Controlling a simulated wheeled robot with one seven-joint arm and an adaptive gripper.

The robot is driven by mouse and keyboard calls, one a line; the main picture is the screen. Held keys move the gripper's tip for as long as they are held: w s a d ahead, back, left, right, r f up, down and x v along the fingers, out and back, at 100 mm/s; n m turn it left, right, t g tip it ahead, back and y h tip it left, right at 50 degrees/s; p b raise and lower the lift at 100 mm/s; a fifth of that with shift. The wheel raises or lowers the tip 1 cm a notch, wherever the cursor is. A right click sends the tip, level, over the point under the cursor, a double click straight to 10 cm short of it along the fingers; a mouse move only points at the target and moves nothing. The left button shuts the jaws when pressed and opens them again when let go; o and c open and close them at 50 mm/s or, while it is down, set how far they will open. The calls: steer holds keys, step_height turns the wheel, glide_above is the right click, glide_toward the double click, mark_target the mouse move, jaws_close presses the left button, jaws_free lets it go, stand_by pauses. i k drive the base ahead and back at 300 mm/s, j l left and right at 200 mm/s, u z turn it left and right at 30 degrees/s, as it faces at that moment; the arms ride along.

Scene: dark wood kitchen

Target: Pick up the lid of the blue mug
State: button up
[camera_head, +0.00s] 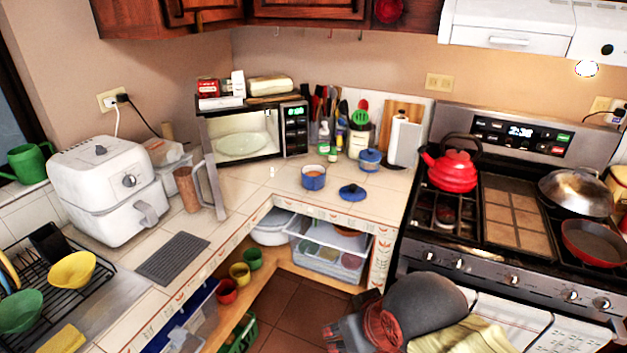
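A blue mug (313,178) stands open on the tiled counter, with something brownish inside. A round blue lid (352,193) with a knob lies flat on the counter near its front edge, right of the mug and apart from it. A second blue pot (370,160) with its lid on stands behind, to the right. My dark arm shows at the bottom centre, below the counter edge. Its end, which looks like my gripper (343,336), is well below and apart from the lid.
An open microwave (250,135) stands behind, its door (213,190) swung out over the counter. A brown cup (187,188) is beside the door. The stove (510,215) with a red kettle (452,169) is to the right.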

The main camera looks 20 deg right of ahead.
mark_target(351, 192)
steer(key=z, duration=0.55)
steer(key=i+j+z, duration=0.15)
steer(key=i+z, duration=0.3)
steer(key=i+j+z, duration=0.2)
steer(key=z, duration=0.25)
steer(key=i+j+z, duration=0.25)
steer(key=j+z, duration=0.2)
steer(key=i+j, duration=0.15)
steer(key=j, duration=0.15)
steer(key=i+j, duration=0.15)
steer(key=j, duration=0.2)
steer(key=i+j+z, duration=0.1)
steer(key=j, duration=0.2)
steer(key=i+j, duration=0.2)
steer(key=j, duration=0.15)
